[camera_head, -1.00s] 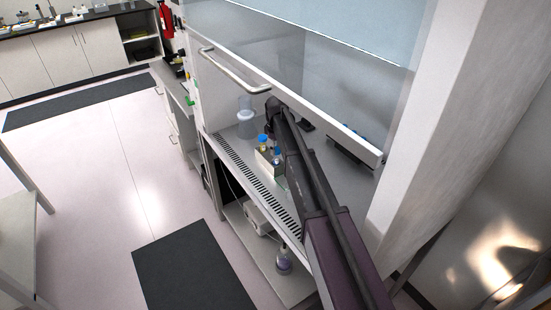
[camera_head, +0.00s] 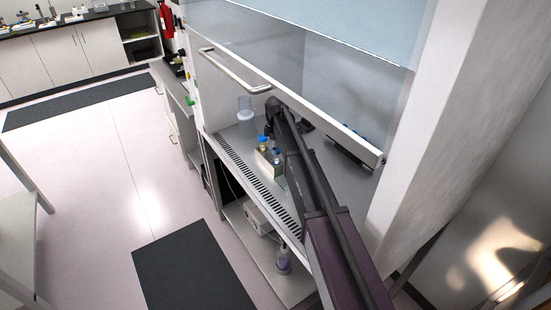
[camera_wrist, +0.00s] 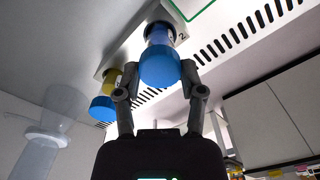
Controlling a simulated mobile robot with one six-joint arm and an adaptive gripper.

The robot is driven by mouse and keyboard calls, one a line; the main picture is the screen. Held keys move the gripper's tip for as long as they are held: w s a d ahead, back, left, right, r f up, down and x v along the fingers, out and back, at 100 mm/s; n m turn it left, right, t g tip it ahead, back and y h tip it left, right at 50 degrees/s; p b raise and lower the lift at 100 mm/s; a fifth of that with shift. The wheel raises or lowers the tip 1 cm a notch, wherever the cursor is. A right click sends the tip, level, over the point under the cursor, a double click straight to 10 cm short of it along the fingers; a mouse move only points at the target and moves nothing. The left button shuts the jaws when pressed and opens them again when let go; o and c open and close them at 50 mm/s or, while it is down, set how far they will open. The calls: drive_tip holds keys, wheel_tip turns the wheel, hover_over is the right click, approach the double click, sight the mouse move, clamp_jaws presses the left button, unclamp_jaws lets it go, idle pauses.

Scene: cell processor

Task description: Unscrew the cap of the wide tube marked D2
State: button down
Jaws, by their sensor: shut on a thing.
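A wide tube with a blue band (camera_wrist: 159,36) stands in the light rack in the wrist view, with a blue cap (camera_wrist: 160,68) at its end. My gripper (camera_wrist: 158,82) has one finger on each side of this cap and is shut on it. A "2" shows beside the tube; the full marking is not readable. A second tube, with a yellow band (camera_wrist: 110,82) and blue cap (camera_wrist: 103,109), is left of my left finger. In the head view the small rack (camera_head: 266,163) with blue-topped tubes is in the cabinet, partly behind my arm.
A clear bottle (camera_head: 246,122) stands behind the rack on the cabinet floor; a clear vessel (camera_wrist: 42,150) shows at the wrist view's left. The slotted grille (camera_head: 245,172) runs along the cabinet's front edge. The glass sash (camera_head: 330,75) hangs above my arm.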

drive_tip(key=shift+n, duration=0.8)
drive_tip(key=c, duration=0.9)
unclamp_jaws()
clamp_jaws()
drive_tip(key=shift+r, duration=0.15)
drive_tip(key=shift+r+p, duration=0.7)
drive_tip(key=shift+p, duration=0.25)
drive_tip(key=shift+r, duration=0.3)
drive_tip(key=shift+r+p, duration=1.45)
drive_tip(key=shift+p, duration=0.25)
